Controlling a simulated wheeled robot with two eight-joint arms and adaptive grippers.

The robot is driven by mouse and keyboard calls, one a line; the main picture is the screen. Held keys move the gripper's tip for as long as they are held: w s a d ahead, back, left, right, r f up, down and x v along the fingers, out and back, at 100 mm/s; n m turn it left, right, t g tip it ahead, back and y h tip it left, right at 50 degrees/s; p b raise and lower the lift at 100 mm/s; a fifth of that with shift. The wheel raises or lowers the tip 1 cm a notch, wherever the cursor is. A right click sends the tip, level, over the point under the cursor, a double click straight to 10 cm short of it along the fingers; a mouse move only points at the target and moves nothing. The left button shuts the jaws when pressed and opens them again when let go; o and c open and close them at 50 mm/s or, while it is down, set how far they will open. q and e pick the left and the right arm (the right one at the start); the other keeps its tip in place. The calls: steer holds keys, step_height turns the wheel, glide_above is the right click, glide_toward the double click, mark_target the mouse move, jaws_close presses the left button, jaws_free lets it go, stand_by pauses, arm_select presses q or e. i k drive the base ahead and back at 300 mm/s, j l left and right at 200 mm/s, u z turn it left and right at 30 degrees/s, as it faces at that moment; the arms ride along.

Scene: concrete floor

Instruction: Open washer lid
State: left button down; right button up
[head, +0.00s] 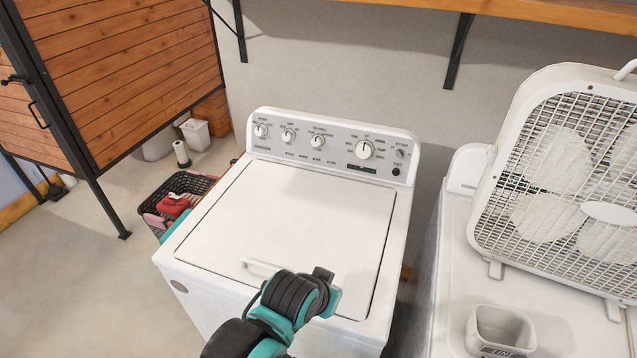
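The white washer (222,312) stands in the middle of the head view with its control panel at the back. Its lid (290,210) is shut and lies flat in the top. A pale handle (262,267) shows at the lid's front edge. My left arm, black and teal, comes in from the bottom, left of centre. Its end, the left gripper (328,290), is over the front right part of the lid, to the right of the handle. Its fingers are mostly hidden, so their opening and any contact cannot be told. My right gripper is not in view.
A white box fan (560,180) stands on a white appliance (455,270) at the right, with a lint bin (500,328) in front. A basket (187,186) holding a red item is left of the washer. A wooden shelf (520,10) hangs above. Floor at left is clear.

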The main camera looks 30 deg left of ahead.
mark_target(273, 218)
steer(key=u, duration=1.2)
steer(key=j+z, duration=0.15)
steer(key=j, duration=0.15)
steer(key=k+j+z, duration=0.15)
steer(key=j, duration=0.1)
